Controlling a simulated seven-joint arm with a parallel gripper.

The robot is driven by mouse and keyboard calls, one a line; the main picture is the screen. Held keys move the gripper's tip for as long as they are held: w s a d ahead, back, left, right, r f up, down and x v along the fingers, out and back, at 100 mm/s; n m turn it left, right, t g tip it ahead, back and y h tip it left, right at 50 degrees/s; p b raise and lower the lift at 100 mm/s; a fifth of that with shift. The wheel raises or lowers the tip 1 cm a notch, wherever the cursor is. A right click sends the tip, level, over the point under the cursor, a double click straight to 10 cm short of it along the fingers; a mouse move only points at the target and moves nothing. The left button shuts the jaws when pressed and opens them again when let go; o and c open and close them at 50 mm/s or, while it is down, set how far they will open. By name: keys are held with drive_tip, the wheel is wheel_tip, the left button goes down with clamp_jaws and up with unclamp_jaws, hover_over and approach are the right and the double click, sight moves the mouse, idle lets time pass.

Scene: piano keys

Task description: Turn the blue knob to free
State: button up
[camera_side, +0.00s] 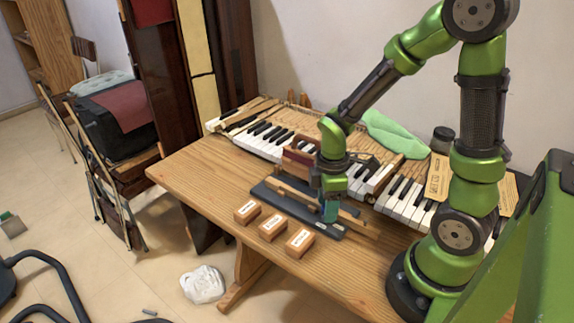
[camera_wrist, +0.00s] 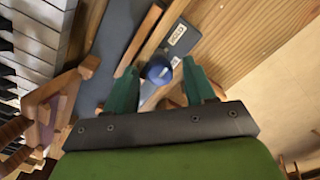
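The blue knob (camera_wrist: 158,70) shows round-topped in the wrist view, beside a wooden bar (camera_wrist: 143,40) on a dark grey base (camera_wrist: 119,32). A small white label (camera_wrist: 177,33) is near it; I cannot read it surely. My gripper (camera_wrist: 161,75) is open, with one green finger on each side of the knob. A gap shows on both sides; I cannot tell how deep the fingertips reach. In the side view my gripper (camera_side: 330,212) points down at the right part of the dark base (camera_side: 275,203). The knob is hidden there behind the fingers.
Three small labelled wooden blocks (camera_side: 272,227) stand along the front of the wooden table (camera_side: 190,165). Piano keys (camera_side: 265,140) run behind the base, with loose wooden parts, a green cloth (camera_side: 395,132) and a dark jar (camera_side: 442,138). Table at the front left is clear.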

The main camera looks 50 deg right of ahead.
clamp_jaws()
drive_tip(key=shift+m, duration=0.3)
drive_tip(key=m, duration=1.3)
drive_tip(key=shift+m, duration=2.1)
